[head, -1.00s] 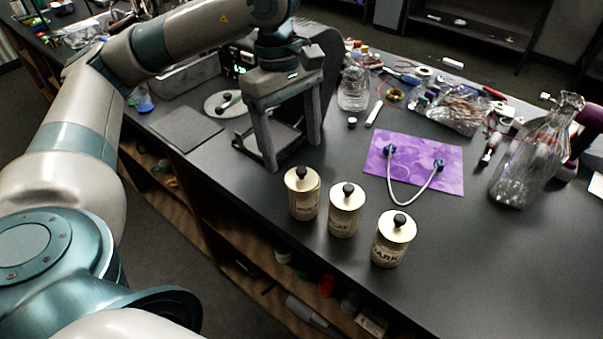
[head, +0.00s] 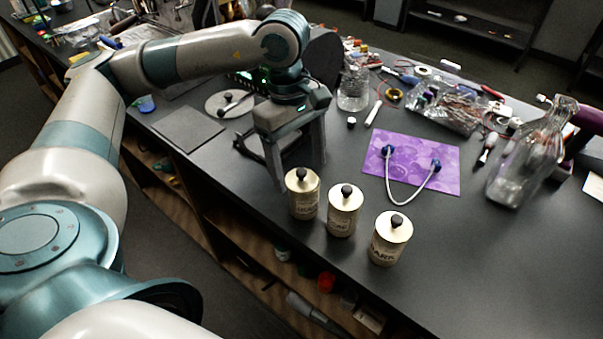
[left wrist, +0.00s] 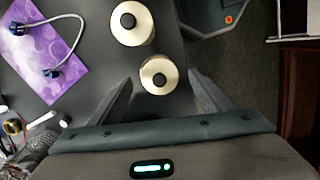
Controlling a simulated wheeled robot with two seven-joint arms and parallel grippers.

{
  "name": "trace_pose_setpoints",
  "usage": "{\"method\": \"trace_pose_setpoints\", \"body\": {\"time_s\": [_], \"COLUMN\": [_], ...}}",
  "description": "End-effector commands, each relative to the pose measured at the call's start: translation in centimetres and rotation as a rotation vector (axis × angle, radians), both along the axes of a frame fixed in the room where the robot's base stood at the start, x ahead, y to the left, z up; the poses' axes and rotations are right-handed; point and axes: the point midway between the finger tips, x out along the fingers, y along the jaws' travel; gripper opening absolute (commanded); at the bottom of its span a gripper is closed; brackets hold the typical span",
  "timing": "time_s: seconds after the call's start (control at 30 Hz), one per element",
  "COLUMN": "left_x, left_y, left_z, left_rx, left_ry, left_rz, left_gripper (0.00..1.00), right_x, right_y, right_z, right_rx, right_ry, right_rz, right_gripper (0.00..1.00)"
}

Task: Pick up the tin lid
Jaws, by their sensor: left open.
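In the head view these are the left tin's lid (head: 302,179), the middle tin's lid (head: 345,197) and the right tin's lid (head: 394,226). My left gripper (head: 301,172) is open and empty just behind the left tin, fingers pointing down. In the left wrist view the nearest lid (left wrist: 159,75) lies between the spread fingers (left wrist: 160,80), with a second lid (left wrist: 132,22) beyond. Contact cannot be told. My right gripper is not in view.
A purple mat (head: 450,181) with a cable (head: 420,188) lies right of the tins. A glass flask (head: 525,165) stands farther right. A dark flat pad (head: 188,130) and a round plate (head: 215,104) lie at left. The front counter at right is clear.

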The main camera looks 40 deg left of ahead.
Motion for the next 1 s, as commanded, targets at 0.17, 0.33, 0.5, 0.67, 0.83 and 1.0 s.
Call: {"method": "trace_pose_setpoints", "body": {"time_s": [0.17, 0.33, 0.5, 0.67, 0.83, 1.0], "left_x": [-0.06, -0.05, -0.04, -0.04, -0.04, -0.04], "left_y": [-0.08, -0.09, -0.08, -0.08, -0.09, -0.09], "left_z": [-0.71, -0.75, -0.73, -0.72, -0.71, -0.71], "left_rx": [0.000, 0.000, 0.000, 0.000, 0.000, 0.000], "left_ry": [0.000, -0.001, -0.001, -0.001, -0.001, -0.001], "left_rz": [0.000, 0.000, 0.000, 0.000, 0.000, 0.000], "left_gripper": [0.72, 0.72, 0.72, 0.61, 0.29, 0.25], "right_x": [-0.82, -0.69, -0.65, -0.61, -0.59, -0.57], "right_y": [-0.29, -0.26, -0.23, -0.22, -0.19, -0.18], "right_z": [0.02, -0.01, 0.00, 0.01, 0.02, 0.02], "right_rx": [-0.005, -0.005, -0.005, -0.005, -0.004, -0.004], "right_ry": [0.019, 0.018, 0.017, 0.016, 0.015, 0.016], "right_rz": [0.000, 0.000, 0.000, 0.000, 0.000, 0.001], "right_gripper": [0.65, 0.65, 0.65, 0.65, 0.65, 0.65]}}
